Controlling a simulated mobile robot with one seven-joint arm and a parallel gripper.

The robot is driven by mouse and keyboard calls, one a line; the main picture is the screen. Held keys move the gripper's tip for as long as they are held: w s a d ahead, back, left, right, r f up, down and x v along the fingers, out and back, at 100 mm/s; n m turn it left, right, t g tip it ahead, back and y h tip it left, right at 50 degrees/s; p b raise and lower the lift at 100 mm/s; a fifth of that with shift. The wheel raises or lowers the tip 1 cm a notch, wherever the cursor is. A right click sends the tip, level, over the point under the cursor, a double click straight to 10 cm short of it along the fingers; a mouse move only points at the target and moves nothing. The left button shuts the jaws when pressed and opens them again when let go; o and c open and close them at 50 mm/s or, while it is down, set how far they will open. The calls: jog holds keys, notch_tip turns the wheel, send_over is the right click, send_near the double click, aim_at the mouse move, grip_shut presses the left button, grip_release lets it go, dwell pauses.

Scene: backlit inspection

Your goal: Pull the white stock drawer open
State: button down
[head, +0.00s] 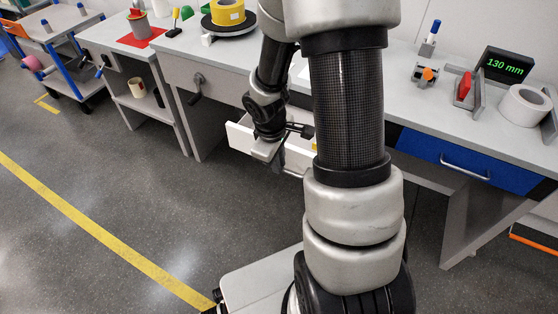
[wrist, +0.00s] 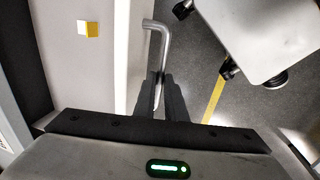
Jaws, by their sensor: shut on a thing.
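The white stock drawer (head: 240,136) stands partly pulled out under the middle bench, and its inside shows. In the wrist view its white front panel (wrist: 121,60) runs up and down the picture, with the drawer's inside to the left. A grey metal bar handle (wrist: 157,38) stands off the front. My gripper (wrist: 168,92) is shut on this handle, with its two dark fingers on either side of the bar. In the head view my gripper (head: 279,155) is at the drawer front, and my arm hides the drawer's right part and the handle.
A small yellow and white block (wrist: 88,29) lies in the drawer. A blue drawer (head: 470,163) with a bar handle is shut at the right. A dark lever handle (head: 196,88) is on the grey front at left. The floor before the benches is clear, with a yellow line (head: 100,231).

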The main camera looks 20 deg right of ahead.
dwell(0.3)
jog(key=c, duration=1.8)
grip_release()
jog(key=shift+r, duration=0.1)
jog(key=a+r+p, duration=0.1)
jog(key=r+p, duration=0.1)
jog(key=r, duration=0.3)
jog(key=s+r+p, duration=0.1)
jog(key=r+p, duration=0.1)
jog(key=r, duration=0.4)
jog(key=s+a+r+p, duration=0.1)
jog(key=r+p, duration=0.1)
jog(key=r, duration=0.4)
jog(key=shift+a+p, duration=0.35)
jog(key=shift+p, duration=0.05)
jog(key=s+a+r+m+t+y, duration=0.1)
jog(key=s+a+r+m+t, duration=0.2)
jog(key=s+r, duration=0.45)
jog(key=s+a+r+m+t+y, duration=0.1)
jog(key=s+a+r+m, duration=0.3)
jog(key=r, duration=0.6)
jog(key=shift+m, duration=0.3)
jog(key=r+p, duration=0.5)
jog(key=d+r+p, duration=0.1)
jog(key=r+p, duration=1)
jog(key=shift+d+r, duration=0.1)
jog(key=shift+d, duration=0.05)
